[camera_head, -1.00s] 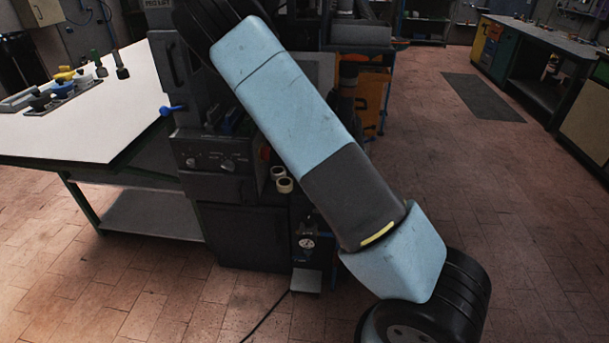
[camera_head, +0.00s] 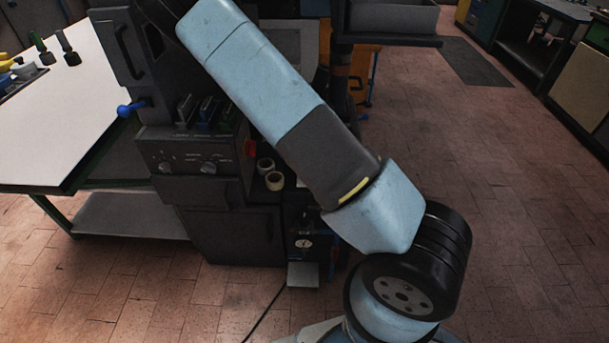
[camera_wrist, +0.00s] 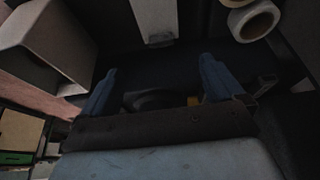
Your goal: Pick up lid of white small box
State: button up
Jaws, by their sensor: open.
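I cannot make out a white small box or its lid for certain in either view. In the wrist view, my gripper (camera_wrist: 158,86) shows as two blue fingers spread apart, with nothing held between them. A pale grey box-like shape (camera_wrist: 45,38) is at the upper left of that view, apart from the fingers. A light grey flat piece (camera_wrist: 156,18) is at the top centre, beyond the fingers; I cannot tell what it is. In the head view my arm crosses the middle and my gripper does not show.
A dark machine (camera_head: 205,155) with knobs and a blue-ended lever (camera_head: 132,107) stands ahead. Two pale tape rolls (camera_head: 275,180) sit at its right side; one roll (camera_wrist: 252,20) shows in the wrist view. A white-topped table (camera_head: 50,130) is left. The brick floor (camera_head: 520,230) at right is open.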

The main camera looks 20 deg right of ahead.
jog(key=shift+a+x, duration=0.2)
jog(key=shift+x, duration=5.3)
jog(key=shift+c, duration=0.3)
jog(key=c, duration=0.8)
